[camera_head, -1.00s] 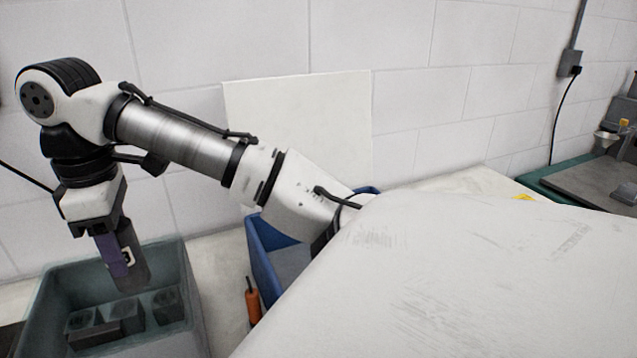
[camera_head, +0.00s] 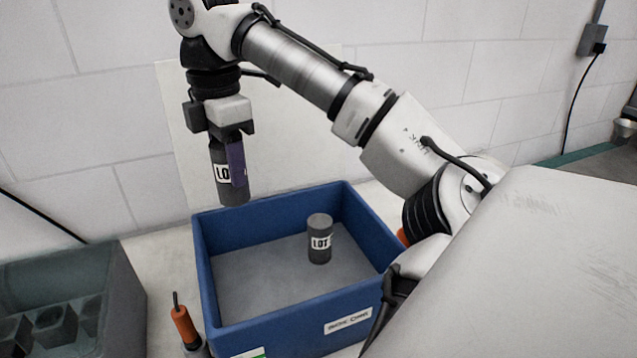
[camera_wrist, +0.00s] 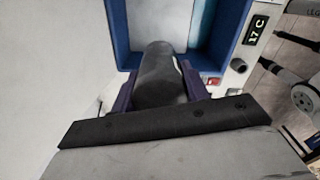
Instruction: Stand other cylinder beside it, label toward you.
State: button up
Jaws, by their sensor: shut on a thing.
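My gripper (camera_head: 234,160) is shut on a dark grey cylinder (camera_head: 229,190) and holds it upright in the air, above the far left rim of the blue bin. A white label with black letters shows on the held cylinder, partly covered by a purple finger.
A grey-green bin (camera_head: 122,300) with several dark blocks stands at the left. An orange-handled tool (camera_head: 184,324) stands between the bins. The blue bin's floor is clear left of the standing cylinder. A white board (camera_head: 185,130) leans on the wall behind.

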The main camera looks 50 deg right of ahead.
aim_at(247, 197)
jog(key=shift+s+d+r, duration=0.1)
jog(key=shift+s+d, duration=0.15)
jog(key=shift+d, duration=0.65)
jog(key=shift+d+f, duration=0.15)
jog(key=shift+f, duration=0.2)
notch_tip(247, 197, down, 19)
jog(key=shift+f+b, duration=0.1)
jog(key=shift+b, duration=0.2)
jog(key=shift+f, duration=0.2)
jog(key=o, duration=1.3)
jog(key=shift+r, duration=0.1)
notch_tip(247, 197, up, 12)
jog(key=shift+r, duration=0.1)
